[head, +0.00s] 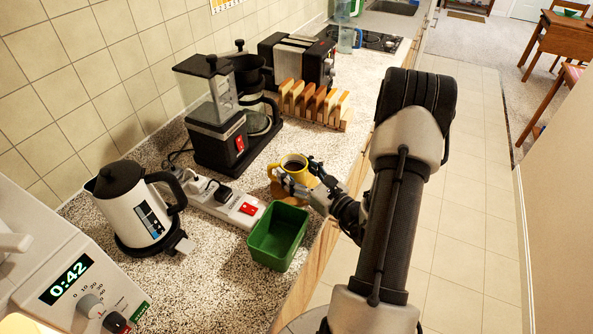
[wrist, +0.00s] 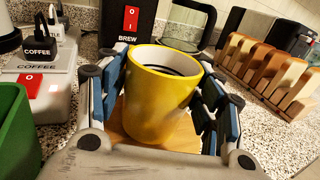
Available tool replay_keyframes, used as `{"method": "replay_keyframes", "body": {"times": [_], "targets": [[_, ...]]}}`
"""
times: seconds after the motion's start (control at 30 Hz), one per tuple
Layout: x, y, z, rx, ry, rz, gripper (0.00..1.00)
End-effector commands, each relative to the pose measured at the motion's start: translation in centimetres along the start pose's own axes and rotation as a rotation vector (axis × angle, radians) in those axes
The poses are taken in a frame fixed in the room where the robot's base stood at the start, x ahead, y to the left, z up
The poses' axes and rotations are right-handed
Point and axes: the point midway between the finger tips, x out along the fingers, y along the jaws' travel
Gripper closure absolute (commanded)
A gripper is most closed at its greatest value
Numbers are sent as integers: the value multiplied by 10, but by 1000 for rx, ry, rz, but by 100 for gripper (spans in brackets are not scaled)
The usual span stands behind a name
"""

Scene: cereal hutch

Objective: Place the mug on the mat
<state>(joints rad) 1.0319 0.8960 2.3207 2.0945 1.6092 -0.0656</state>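The yellow mug (head: 294,166) stands upright near the front edge of the counter, with dark contents visible in the head view. In the wrist view the mug (wrist: 160,105) fills the space between the fingers of my gripper (wrist: 168,100). The blue pads lie close along both sides of it; whether they press on it is unclear. A round, wood-coloured mat (wrist: 185,136) shows beneath the mug and partly around its base. The mug's base is over the mat, but I cannot tell whether it touches. In the head view my gripper (head: 300,182) reaches in from the right.
A green bin (head: 278,237) stands in front of the mug. A power strip (head: 228,203) lies to the left. The coffee maker (head: 213,120) and toast rack (head: 313,104) stand behind. The counter's edge is close on the right.

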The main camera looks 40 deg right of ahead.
Motion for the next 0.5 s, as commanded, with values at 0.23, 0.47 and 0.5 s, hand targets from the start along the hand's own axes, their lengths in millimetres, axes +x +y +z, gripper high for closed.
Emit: {"method": "replay_keyframes", "body": {"times": [0.23,0.47,0.5], "targets": [[0,0,0,0,0,0,34],[-4,-1,4,1,1,-3,34],[-10,-1,4,2,1,-4,34]]}}
